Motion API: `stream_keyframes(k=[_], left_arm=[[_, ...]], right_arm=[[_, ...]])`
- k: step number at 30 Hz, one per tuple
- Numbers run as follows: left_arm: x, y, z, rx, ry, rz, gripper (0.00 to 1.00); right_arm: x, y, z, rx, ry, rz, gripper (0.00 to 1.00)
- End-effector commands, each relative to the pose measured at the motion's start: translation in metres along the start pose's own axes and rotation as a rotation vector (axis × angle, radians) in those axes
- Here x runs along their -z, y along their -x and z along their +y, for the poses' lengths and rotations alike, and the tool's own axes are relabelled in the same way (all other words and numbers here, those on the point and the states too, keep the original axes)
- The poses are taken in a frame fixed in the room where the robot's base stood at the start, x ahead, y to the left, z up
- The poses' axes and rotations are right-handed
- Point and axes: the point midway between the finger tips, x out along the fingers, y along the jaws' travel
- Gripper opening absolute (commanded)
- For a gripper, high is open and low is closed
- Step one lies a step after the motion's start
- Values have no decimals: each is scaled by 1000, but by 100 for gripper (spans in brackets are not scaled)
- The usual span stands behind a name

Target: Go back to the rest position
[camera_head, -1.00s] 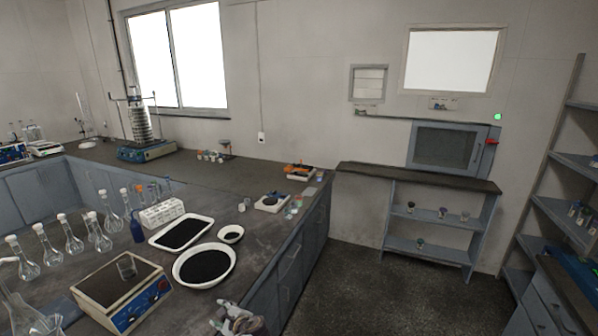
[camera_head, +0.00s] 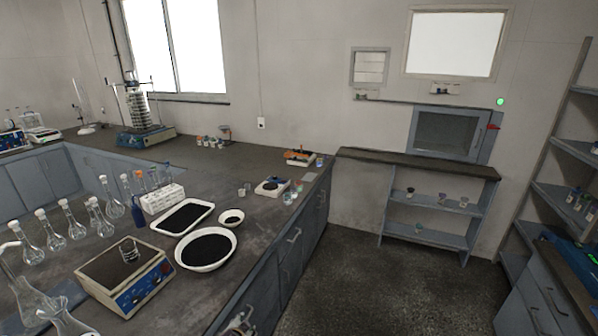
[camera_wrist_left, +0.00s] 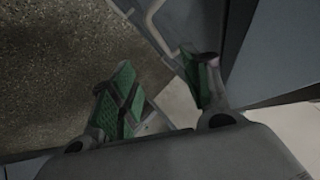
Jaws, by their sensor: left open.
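My left gripper (camera_wrist_left: 166,84) shows in the left wrist view with its two green-padded fingers spread apart. Nothing is between them. It is beside the bench cabinets, with a metal cabinet handle (camera_wrist_left: 153,20) and the speckled floor (camera_wrist_left: 50,75) beyond the fingers. In the head view, a small grey metallic shape shows at the bottom edge by the cabinet front; I cannot tell whether it is my gripper or a handle. My right gripper is in neither view.
The bench holds a balance (camera_head: 125,277) with a small beaker on it, a round dish (camera_head: 206,249) and a tray (camera_head: 182,217) of black grains, and several flasks. The sieve shaker (camera_head: 140,112) stands at the back. Floor (camera_head: 370,285) right of the bench is clear.

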Motion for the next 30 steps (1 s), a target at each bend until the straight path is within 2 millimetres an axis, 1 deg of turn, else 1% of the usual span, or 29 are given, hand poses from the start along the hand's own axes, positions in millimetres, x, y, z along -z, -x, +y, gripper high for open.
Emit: stream_keyframes(k=[1, 7, 8, 9, 11, 12, 14, 15, 17, 18, 23, 26, 30], left_arm=[[-25, -5, 18, -27, 65, -6, 48], [-100, -8, 70, -92, 253, -40, 48], [-111, -8, 78, -99, 270, -51, 48], [-126, -6, 89, -109, 293, -65, 48], [-148, -4, 104, -122, 326, -89, 48], [-164, -1, 116, -131, 345, -107, 48], [-186, 3, 131, -142, 373, -138, 48], [-201, 6, 142, -150, 389, -159, 48], [-223, 12, 157, -162, 411, -191, 48], [-238, 16, 168, -170, 425, -214, 48], [-294, 38, 212, -200, 471, -300, 48], [-327, 54, 240, -218, 490, -352, 48], [-371, 81, 280, -245, 511, -420, 48]], right_arm=[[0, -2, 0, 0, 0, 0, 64], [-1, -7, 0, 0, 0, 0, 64], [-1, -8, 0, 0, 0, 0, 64], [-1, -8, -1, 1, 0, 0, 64], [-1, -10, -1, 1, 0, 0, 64], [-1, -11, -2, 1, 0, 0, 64], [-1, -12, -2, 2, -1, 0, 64], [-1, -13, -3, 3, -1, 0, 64], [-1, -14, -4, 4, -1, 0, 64], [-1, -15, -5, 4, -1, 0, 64], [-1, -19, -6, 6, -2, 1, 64], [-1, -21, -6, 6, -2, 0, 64], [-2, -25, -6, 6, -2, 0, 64]])
